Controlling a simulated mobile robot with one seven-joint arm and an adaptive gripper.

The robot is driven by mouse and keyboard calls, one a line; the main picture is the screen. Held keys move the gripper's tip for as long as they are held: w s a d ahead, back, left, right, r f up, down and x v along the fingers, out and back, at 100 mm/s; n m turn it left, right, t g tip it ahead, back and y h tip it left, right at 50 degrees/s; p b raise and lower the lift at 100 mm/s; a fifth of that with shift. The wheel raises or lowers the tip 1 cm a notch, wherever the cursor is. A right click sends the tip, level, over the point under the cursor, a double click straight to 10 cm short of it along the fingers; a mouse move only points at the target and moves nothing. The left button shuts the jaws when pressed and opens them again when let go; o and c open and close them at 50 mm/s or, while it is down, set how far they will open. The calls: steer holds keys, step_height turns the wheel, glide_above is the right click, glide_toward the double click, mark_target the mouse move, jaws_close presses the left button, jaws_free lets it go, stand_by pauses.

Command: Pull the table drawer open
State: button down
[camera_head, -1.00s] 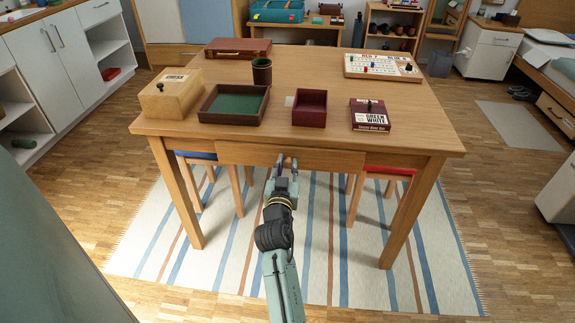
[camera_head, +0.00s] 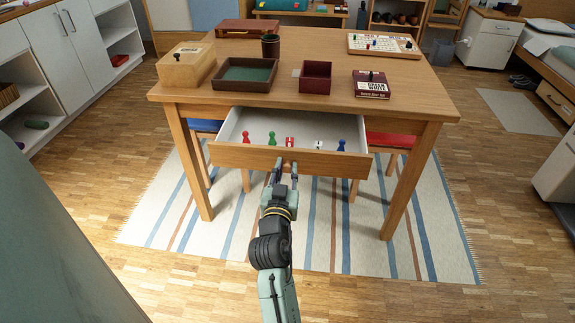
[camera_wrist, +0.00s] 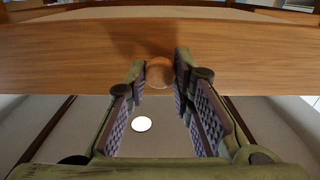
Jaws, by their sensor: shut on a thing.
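The table drawer (camera_head: 230,157) stands pulled out from under the wooden table top (camera_head: 330,60). Its pale inside shows several small items, among them a red pawn (camera_head: 246,138), a green pawn (camera_head: 272,139) and a blue pawn (camera_head: 341,145). My gripper (camera_head: 286,165) is at the middle of the drawer front. In the wrist view, the round wooden knob (camera_wrist: 159,72) sits between the fingertips of my gripper (camera_wrist: 160,80), against the drawer front (camera_wrist: 70,55). The fingers are shut on the knob, and their tips partly hide its sides.
On the table are a wooden box (camera_head: 186,67), a green-lined tray (camera_head: 247,84), a dark red box (camera_head: 316,78) and a game box (camera_head: 371,85). Stools with a blue seat (camera_head: 205,126) and a red seat (camera_head: 390,141) stand beneath.

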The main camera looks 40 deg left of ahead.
steer(key=shift+s+d, duration=0.2)
steer(key=shift+s, duration=0.15)
steer(key=c, duration=1.4)
jaws_free()
step_height(320, 180, up, 10)
steer(key=shift+r, duration=0.1)
